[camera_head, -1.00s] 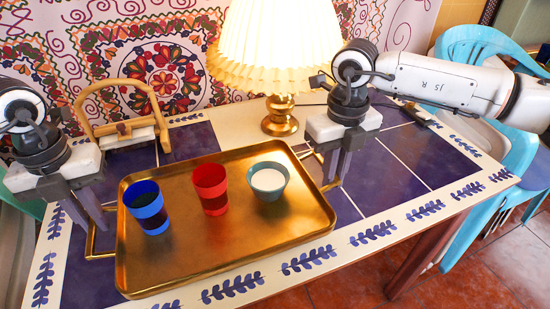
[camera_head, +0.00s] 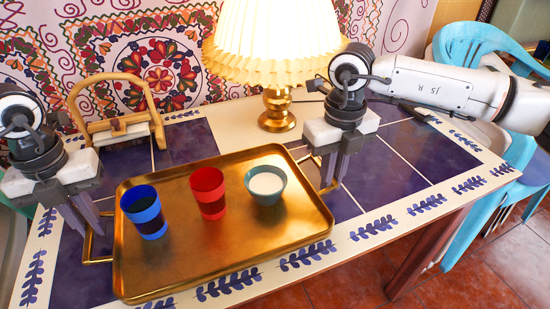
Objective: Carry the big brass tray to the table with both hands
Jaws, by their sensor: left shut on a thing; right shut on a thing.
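The big brass tray (camera_head: 225,250) is over the blue-tiled table (camera_head: 410,155), near its front edge, and looks about level. I cannot tell whether its underside touches the tabletop. A blue cup (camera_head: 143,213), a red cup (camera_head: 208,194) and a teal bowl (camera_head: 266,190) with white contents stand upright on it. My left gripper (camera_head: 93,228) is shut on the tray's left handle (camera_head: 90,260). My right gripper (camera_head: 328,182) is shut on the right handle, which its fingers partly hide.
A lit lamp (camera_head: 277,105) with a brass base stands behind the tray. A wooden napkin holder (camera_head: 118,128) stands at the back left. Blue chairs (camera_head: 470,45) are at the right. The table's right part is mostly clear, with a dark slender object (camera_head: 420,115) at its back edge.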

